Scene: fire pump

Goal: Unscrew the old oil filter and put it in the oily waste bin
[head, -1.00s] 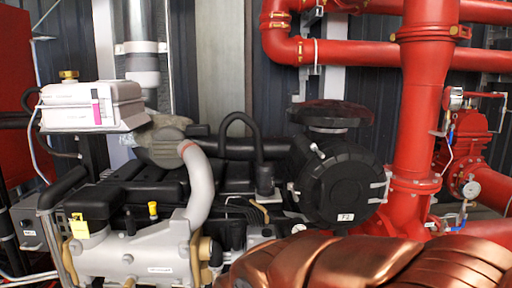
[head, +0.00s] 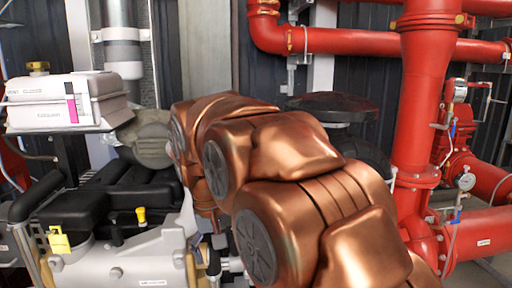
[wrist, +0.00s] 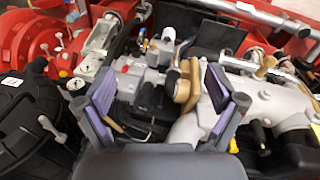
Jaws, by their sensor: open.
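My gripper (wrist: 163,84) is open, with nothing between its two purple-padded fingers in the wrist view. It points over the engine (wrist: 150,75), and pipes and fittings show between and beyond the fingers. In the head view my copper arm reaches across the engine (head: 130,195), and the gripper is hidden behind it. I cannot pick out the old oil filter for sure in either view. I see no oily waste bin in either view.
A grey engine pipe (wrist: 245,92) lies close to the right finger. The round black housing (wrist: 30,105) is at the left in the wrist view. Red pipework (head: 418,100) stands at the right in the head view. A white tank (head: 62,102) stands at the left.

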